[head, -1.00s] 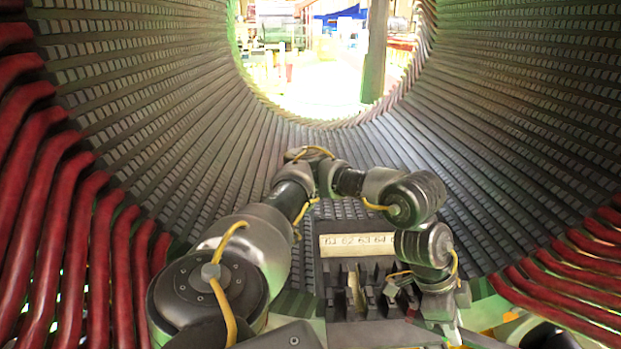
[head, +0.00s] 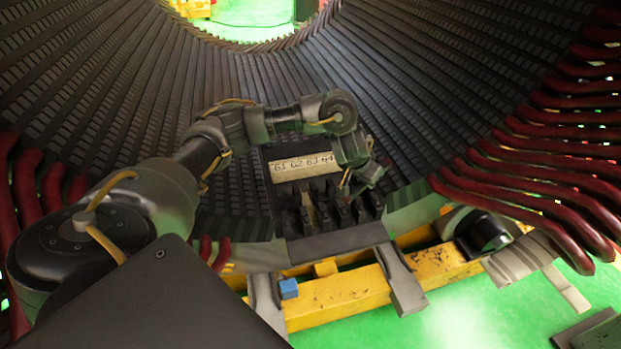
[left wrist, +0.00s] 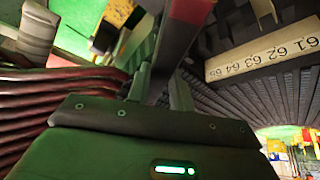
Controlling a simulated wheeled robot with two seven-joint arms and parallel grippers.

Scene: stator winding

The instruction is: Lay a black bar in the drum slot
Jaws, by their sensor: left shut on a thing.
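The drum (head: 110,95) is a large dark ring whose inner wall is lined with long ribbed slots. My left arm reaches across it from the left. My left gripper (head: 347,184) is low at the drum's front edge, just over a black slotted rack (head: 340,218) below a numbered plate. In the left wrist view my left gripper (left wrist: 160,88) is shut on a dark bar (left wrist: 168,62) with a red part towards the top. The bar's far end leaves the picture. I cannot make out the bar in the head view or tell whether it touches a slot. My right gripper is not in view.
The pale numbered plate (head: 303,167) sits behind the rack; it also shows in the left wrist view (left wrist: 262,52). Red coil ends (head: 540,170) stick out on both sides. A yellow beam (head: 345,298) with a small blue block (head: 289,288) runs below, above green floor.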

